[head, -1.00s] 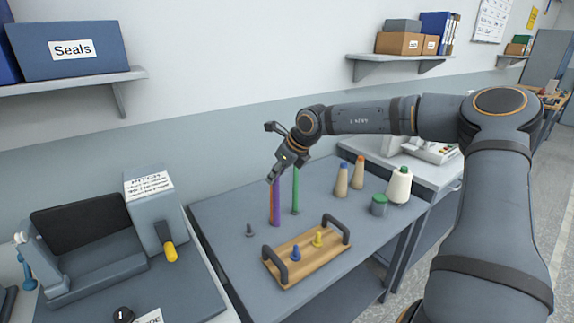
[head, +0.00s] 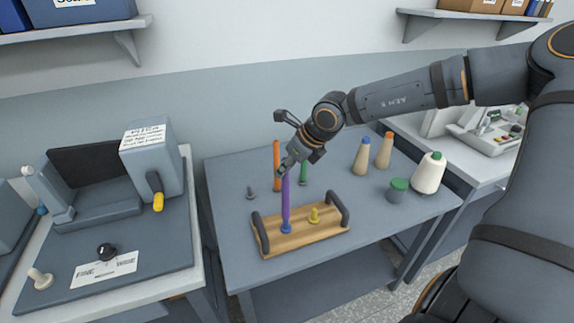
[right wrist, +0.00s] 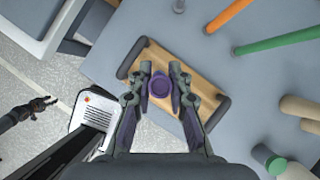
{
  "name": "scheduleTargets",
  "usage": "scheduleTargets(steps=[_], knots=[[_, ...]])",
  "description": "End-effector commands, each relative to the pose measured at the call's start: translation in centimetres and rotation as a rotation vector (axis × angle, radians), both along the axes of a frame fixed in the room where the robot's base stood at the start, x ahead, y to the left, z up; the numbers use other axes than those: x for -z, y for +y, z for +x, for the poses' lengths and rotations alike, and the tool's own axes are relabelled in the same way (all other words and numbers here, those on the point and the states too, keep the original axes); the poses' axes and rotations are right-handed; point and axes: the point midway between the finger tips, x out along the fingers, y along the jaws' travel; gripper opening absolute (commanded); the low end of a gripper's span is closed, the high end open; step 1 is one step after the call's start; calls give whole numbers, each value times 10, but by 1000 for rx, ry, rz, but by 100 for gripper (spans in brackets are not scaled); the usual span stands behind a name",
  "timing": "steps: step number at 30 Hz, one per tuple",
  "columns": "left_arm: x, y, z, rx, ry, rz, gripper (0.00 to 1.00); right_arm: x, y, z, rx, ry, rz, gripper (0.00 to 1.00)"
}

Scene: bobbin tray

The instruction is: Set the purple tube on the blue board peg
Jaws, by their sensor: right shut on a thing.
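The purple tube (head: 286,203) stands upright over the wooden board (head: 318,236), its lower end at the blue peg (head: 286,229). The peg's wide base shows; its upper part is hidden, and I cannot tell whether the tube is around it or just above. My right gripper (head: 284,170) is shut on the tube's upper end. In the right wrist view the tube's round purple top (right wrist: 160,87) sits between the two fingers, hiding the peg. What looks like my left gripper (right wrist: 30,111) shows small at the left edge of that view; its jaws are unclear.
A yellow peg (head: 314,215) and two dark handles stand on the board. Behind are an orange tube (head: 277,165), a green tube (head: 303,172) and a bare grey peg (head: 250,192). Thread cones (head: 428,173) and a green-topped can (head: 397,190) stand right. The table's front left is clear.

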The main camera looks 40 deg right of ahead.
Motion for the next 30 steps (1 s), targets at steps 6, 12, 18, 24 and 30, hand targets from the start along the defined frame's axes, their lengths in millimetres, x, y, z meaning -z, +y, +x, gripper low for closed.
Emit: scheduleTargets(steps=[6,12,18,24,30], knots=[[11,0,-8,-1,12,0,40,20,0,0,-1,1,2,0],[16,0,-8,-1,13,0,40,35,0,0,-1,2,1,0],[15,0,-8,-1,13,-1,40,35,0,0,-1,-1,1,0],[15,-1,-8,-1,13,-1,40,35,0,0,-1,-1,1,0],[16,-1,-8,-1,12,-2,40,35,0,0,-1,-1,1,0]])
